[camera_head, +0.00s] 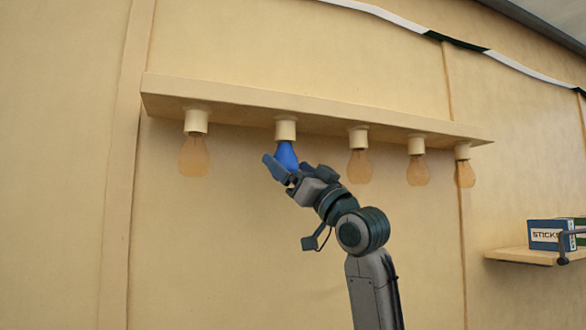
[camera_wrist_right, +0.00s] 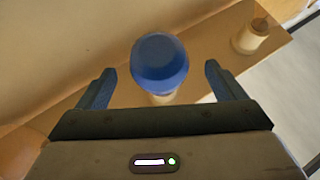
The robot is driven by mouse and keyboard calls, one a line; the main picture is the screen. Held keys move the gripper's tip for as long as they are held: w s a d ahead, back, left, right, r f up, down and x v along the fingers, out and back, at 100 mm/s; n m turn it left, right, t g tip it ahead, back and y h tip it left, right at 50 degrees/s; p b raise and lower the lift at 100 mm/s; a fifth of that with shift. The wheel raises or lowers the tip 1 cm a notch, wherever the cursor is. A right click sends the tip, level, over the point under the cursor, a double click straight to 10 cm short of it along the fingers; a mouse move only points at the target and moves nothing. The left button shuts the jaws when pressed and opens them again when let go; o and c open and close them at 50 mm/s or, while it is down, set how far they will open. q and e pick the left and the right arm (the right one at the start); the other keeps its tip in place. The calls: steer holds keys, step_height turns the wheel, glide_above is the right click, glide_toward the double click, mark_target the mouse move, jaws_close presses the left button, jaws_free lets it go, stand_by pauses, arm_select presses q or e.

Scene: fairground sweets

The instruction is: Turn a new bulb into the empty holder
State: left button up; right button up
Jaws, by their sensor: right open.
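A blue bulb (camera_head: 286,155) hangs below the second white holder (camera_head: 285,129) from the left, under a wooden shelf board. My right gripper (camera_head: 289,172) is just beneath it with open jaws. In the right wrist view the blue bulb (camera_wrist_right: 159,63) is between and beyond the two blue fingers, with a gap on each side. Part of the white holder shows behind it. In the head view a finger covers part of the bulb's lower end. My left gripper is not in view.
Amber bulbs hang from the other holders, one at the left (camera_head: 194,157) and one at the right (camera_head: 360,167) of the blue one. The board (camera_head: 250,98) runs above them. A small shelf (camera_head: 520,256) with a box (camera_head: 545,235) is at the right.

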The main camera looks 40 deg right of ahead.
steer(key=m+h, duration=0.1)
steer(key=h, duration=0.3)
steer(key=a+m+h+p, duration=0.1)
steer(key=m+h, duration=0.1)
steer(key=h, duration=0.2)
steer(key=m+h+p, duration=0.1)
steer(key=m+h, duration=0.1)
steer(key=h, duration=0.2)
steer(key=shift+w+a+r, duration=0.1)
steer(key=shift+w+a, duration=0.05)
steer(key=m+h, duration=0.1)
steer(key=h, duration=0.1)
steer(key=m+g+h, duration=0.1)
steer(key=h, duration=0.2)
steer(key=shift+a+m+g, duration=0.15)
steer(key=shift+m+g, duration=0.15)
steer(key=shift+m, duration=0.1)
steer(key=shift+w+a+m+g+h, duration=0.15)
steer(key=shift+m+g+h, duration=0.65)
steer(key=shift+h, duration=0.55)
steer(key=shift+s+a+m+g+h, duration=0.15)
steer(key=shift+m+g+h, duration=0.6)
steer(key=shift+h, duration=0.6)
steer(key=shift+d, duration=0.2)
steer(key=shift+a, duration=0.1)
steer(key=c, duration=1.2)
